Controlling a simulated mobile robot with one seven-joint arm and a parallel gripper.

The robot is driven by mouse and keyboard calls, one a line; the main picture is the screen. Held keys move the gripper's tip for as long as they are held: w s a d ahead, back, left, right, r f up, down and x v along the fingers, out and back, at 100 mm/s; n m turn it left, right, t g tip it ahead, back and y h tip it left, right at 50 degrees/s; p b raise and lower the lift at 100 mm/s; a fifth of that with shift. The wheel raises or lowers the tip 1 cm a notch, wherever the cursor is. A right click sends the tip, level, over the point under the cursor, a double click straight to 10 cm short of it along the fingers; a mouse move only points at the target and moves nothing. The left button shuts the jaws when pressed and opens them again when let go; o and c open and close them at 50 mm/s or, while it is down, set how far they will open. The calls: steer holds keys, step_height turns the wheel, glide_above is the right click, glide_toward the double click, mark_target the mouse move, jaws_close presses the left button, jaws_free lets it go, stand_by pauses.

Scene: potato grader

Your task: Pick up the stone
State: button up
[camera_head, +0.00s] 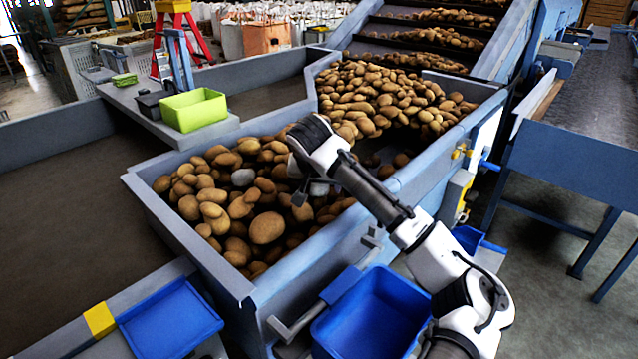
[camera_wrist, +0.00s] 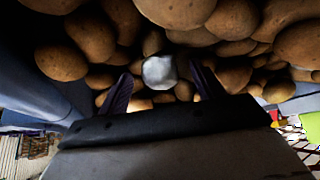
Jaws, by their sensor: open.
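A pale grey stone (camera_wrist: 159,72) lies among brown potatoes in the wrist view, straight ahead and between my two fingers. In the head view, one pale grey lump (camera_head: 243,177) lies on the potatoes left of my gripper, and another grey lump (camera_head: 319,188) shows just beside the fingers. I cannot tell which of these is the one in the wrist view. My gripper (camera_head: 301,193) points down over the potato bin and is open, with dark fingers (camera_wrist: 162,86) apart on either side of the stone. Nothing is held; contact with the stone cannot be told.
Potatoes (camera_head: 267,228) crowd around the stone inside the blue-grey bin (camera_head: 190,243). The bin's walls stand close to my arm. Blue bins (camera_head: 372,318) and (camera_head: 170,322) sit in front. A green box (camera_head: 194,110) stands on the ledge behind, and a conveyor (camera_head: 430,62) rises at the back.

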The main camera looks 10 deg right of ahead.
steer(key=shift+w+f, duration=0.1)
steer(key=shift+f, duration=0.1)
steer(key=shift+r, duration=0.1)
steer(key=c, duration=1.2)
steer(key=shift+o, duration=0.2)
